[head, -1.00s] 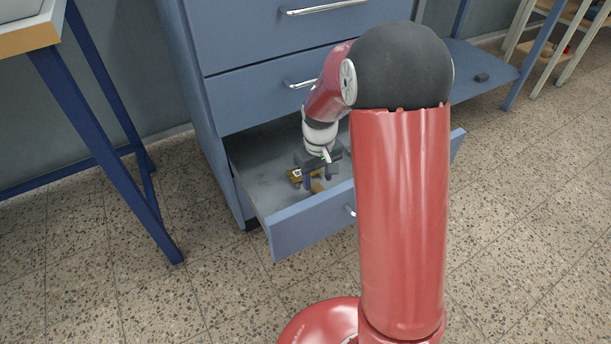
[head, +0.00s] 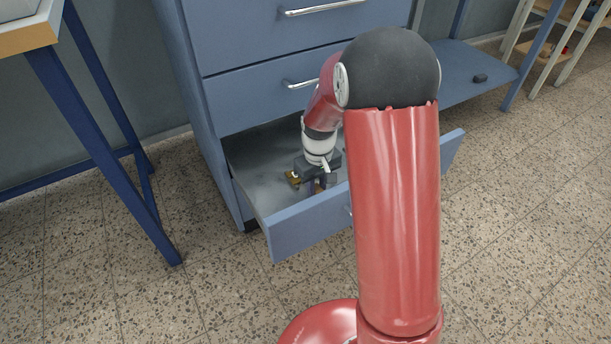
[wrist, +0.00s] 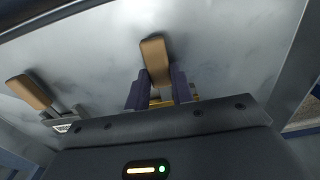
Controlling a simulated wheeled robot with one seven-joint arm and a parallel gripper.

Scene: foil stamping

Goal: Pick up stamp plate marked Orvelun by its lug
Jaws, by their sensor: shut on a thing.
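My gripper (head: 317,188) reaches down into the open drawer (head: 300,232). In the wrist view, my gripper (wrist: 159,93) is shut on a piece with a tan, block-like end (wrist: 154,57), which passes between the two dark fingers. Brass-coloured metal (wrist: 160,102) shows low between them, mostly hidden by the gripper body. In the head view, a brass-coloured piece (head: 293,178) shows just left of the gripper. I cannot read any Orvelun marking. A second piece with a tan end (wrist: 30,92) and grey metal shanks lies at the left, with a pale label (wrist: 63,127) partly hidden.
The drawer walls surround my gripper, and its grey floor (wrist: 230,50) is bare around the pieces. Closed drawers (head: 270,90) rise above and behind. A blue-legged table (head: 95,130) stands at left.

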